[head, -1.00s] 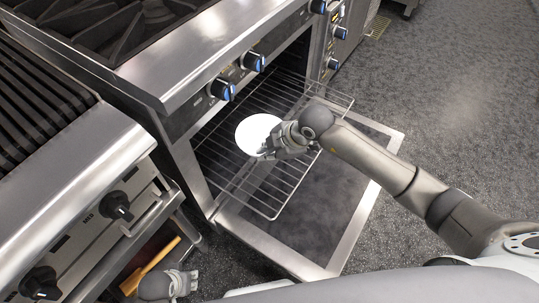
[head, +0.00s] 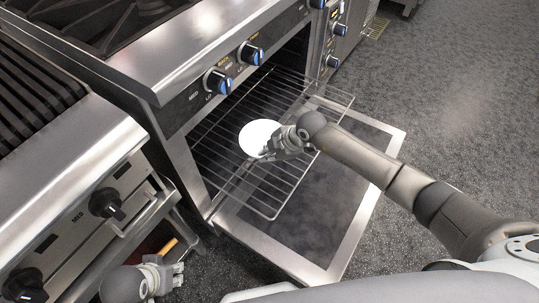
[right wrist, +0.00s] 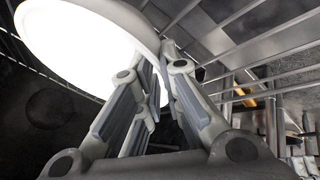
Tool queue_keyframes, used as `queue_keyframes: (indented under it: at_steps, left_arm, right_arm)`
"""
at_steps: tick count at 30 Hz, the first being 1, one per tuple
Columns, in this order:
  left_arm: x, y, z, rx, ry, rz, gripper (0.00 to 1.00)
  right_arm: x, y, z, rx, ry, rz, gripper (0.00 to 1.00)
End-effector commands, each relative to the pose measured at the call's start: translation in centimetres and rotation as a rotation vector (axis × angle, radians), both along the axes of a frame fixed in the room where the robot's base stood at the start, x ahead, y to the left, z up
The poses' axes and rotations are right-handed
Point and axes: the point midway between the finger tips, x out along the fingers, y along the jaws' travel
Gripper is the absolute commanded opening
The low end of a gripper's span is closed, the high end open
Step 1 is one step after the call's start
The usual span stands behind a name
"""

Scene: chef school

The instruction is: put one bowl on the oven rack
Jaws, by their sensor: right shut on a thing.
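A white round bowl (head: 258,135) is over the pulled-out oven rack (head: 281,192) in the head view. My right gripper (head: 268,151) is shut on the bowl's near right rim. In the right wrist view, the bowl (right wrist: 80,42) fills the upper left, and the gripper fingers (right wrist: 164,62) pinch its edge. I cannot tell whether the bowl touches the rack's wires. My left gripper (head: 174,274) is low at the left of the head view, away from the bowl. Its finger opening is not clear.
The oven door (head: 385,178) is folded down under the rack. Blue-marked knobs (head: 217,82) line the stove front above the opening. A grill unit (head: 75,185) stands at the left, with a wooden handle (head: 167,247) low beside it. The floor at the right is clear.

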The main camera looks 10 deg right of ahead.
Motion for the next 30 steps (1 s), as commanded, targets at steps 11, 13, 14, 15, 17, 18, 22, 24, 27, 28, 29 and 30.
queue_keyframes:
  at_steps: [11,13,14,15,17,18,22,24,27,28,29,30]
  left_arm:
    - [0.0,0.0,0.1,0.0,0.001,0.0,0.36]
    - [0.0,0.0,0.1,0.0,0.001,0.0,0.36]
    - [0.0,0.0,0.1,0.001,0.001,0.0,0.36]
    - [0.0,0.0,0.1,0.001,0.001,0.0,0.36]
    - [0.0,0.0,0.1,0.001,0.001,0.0,0.36]
    - [0.0,0.0,0.1,0.001,0.001,0.0,0.36]
    - [0.0,0.0,0.1,0.001,0.001,0.001,0.36]
    - [0.0,0.0,0.2,0.0,-0.002,0.001,0.36]
    - [0.2,0.0,-0.7,0.0,0.002,-0.001,0.36]
    - [0.2,-0.1,-1.3,0.0,0.009,-0.002,0.36]
    - [0.2,-0.1,-1.7,0.0,0.011,-0.002,0.36]
    - [0.3,-0.1,-2.2,0.0,0.015,-0.002,0.36]
  right_arm:
    - [0.0,0.0,0.0,0.0,0.0,0.0,0.24]
    - [0.0,0.0,0.0,0.0,0.0,0.0,0.29]
    - [0.0,0.0,0.0,0.0,0.0,0.0,0.29]
    - [0.0,0.0,0.0,0.0,0.0,0.0,0.29]
    - [0.0,0.0,0.0,0.0,0.0,0.0,0.29]
    - [0.0,0.0,0.0,0.0,0.0,0.0,0.29]
    - [0.0,0.0,0.0,0.0,0.0,0.0,0.29]
    - [-0.1,-0.1,0.3,0.0,0.0,0.0,0.29]
    - [-0.3,-0.4,0.9,0.0,0.0,0.0,0.29]
    - [-0.4,-0.5,1.2,0.0,0.0,0.0,0.29]
    - [-0.5,-0.6,1.5,0.0,0.0,0.0,0.29]
    - [-0.7,-0.8,1.9,0.0,0.0,0.001,0.29]
